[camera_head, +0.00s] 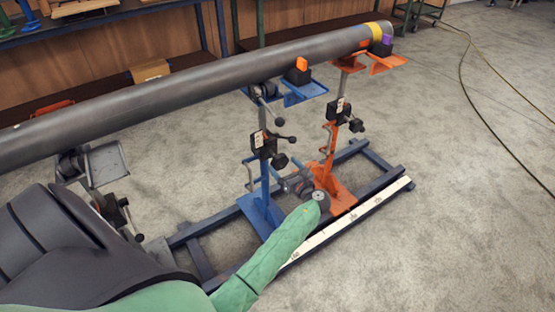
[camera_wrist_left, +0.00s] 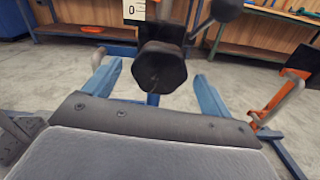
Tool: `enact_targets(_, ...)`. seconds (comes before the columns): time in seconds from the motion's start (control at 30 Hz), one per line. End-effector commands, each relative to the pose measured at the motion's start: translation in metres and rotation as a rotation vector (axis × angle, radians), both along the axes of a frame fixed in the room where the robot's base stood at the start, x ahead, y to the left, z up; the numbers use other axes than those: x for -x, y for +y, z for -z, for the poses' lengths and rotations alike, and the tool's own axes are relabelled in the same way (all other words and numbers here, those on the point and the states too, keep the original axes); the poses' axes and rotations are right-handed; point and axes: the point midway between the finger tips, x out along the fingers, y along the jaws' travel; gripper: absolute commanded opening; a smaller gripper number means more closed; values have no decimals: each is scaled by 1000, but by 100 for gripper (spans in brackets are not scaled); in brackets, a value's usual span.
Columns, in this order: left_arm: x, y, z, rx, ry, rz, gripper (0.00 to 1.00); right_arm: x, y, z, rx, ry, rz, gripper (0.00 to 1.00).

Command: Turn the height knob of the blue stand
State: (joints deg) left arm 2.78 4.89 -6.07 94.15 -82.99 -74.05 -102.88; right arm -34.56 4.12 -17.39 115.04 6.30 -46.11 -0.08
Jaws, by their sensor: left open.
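The blue stand (camera_head: 265,200) holds up the long grey pipe (camera_head: 200,93). Its black height knob (camera_head: 281,160) sticks out from the dark clamp block on its post. In the left wrist view the knob (camera_wrist_left: 159,68) is large, faces the camera and lies between two blue finger-like bars. My left gripper (camera_head: 297,183) is close below the knob, at the end of the green arm. It is open, and I see no clear contact with the knob. My right gripper is not in view.
An orange stand (camera_head: 335,185) is just right of the blue one, with its own knob (camera_head: 356,126). A grey stand (camera_head: 105,165) is at left. All share a base frame (camera_head: 375,160) with a white scale strip.

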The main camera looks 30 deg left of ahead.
Motion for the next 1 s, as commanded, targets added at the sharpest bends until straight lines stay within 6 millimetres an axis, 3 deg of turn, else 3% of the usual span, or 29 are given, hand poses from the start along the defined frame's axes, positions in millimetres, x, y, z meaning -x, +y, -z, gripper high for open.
enact_targets(0.3, -16, 40, -1, -1, -1, -1, 84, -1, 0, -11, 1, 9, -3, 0)
enact_targets(0.63, -18, 46, 0, 1, -2, 0, 84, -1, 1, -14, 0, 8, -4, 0)
enact_targets(0.87, -18, 45, 0, 1, -2, 0, 39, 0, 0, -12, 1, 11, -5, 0)
enact_targets(1.0, -18, 45, 0, 2, -4, 0, 39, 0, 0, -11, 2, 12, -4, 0)
